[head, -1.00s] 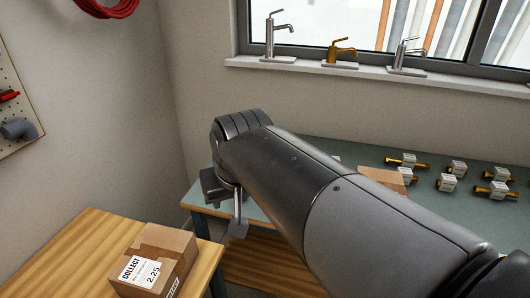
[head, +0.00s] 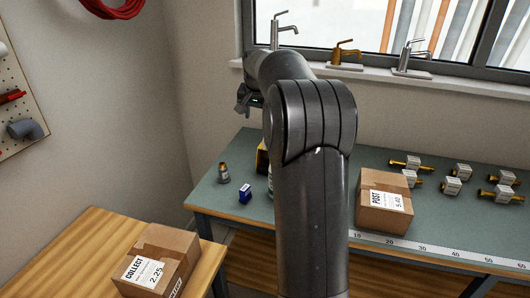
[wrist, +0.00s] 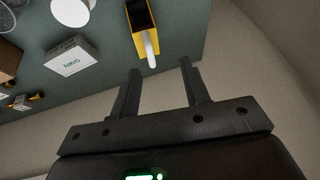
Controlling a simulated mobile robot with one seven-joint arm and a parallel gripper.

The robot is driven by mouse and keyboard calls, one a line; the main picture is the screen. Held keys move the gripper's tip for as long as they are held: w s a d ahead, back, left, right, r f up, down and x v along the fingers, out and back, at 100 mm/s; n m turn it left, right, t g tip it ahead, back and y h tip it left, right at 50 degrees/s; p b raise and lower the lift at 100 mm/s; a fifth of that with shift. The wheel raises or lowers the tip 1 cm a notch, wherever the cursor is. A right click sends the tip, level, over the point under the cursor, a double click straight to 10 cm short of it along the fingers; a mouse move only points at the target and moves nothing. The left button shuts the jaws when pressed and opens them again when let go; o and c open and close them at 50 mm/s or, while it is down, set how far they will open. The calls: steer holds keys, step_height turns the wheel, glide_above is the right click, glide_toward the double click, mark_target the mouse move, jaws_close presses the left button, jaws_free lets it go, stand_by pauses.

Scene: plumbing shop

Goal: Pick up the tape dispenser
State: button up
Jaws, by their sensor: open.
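A yellow and black thing (wrist: 141,18) with a pale curved end lies on the bench in the wrist view. It may be the tape dispenser, but I cannot tell for sure. In the head view my gripper (head: 244,101) is raised above the bench's back left part, partly hidden by my arm.
A COLLECT carton (head: 157,263) sits on the wooden table (head: 75,255). Taps stand on the windowsill (head: 365,75).

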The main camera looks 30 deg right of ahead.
steer(key=shift+m, duration=0.9)
steer(key=w+d+f, duration=0.3)
steer(key=f, duration=0.2)
steer(key=w+d+f, duration=0.3)
steer(key=f, duration=0.1)
steer(key=w+d+f, duration=0.3)
steer(key=d+f, duration=0.1)
steer(key=f, duration=0.1)
steer(key=shift+f, duration=0.3)
steer(key=shift+c, duration=0.4)
jaws_close()
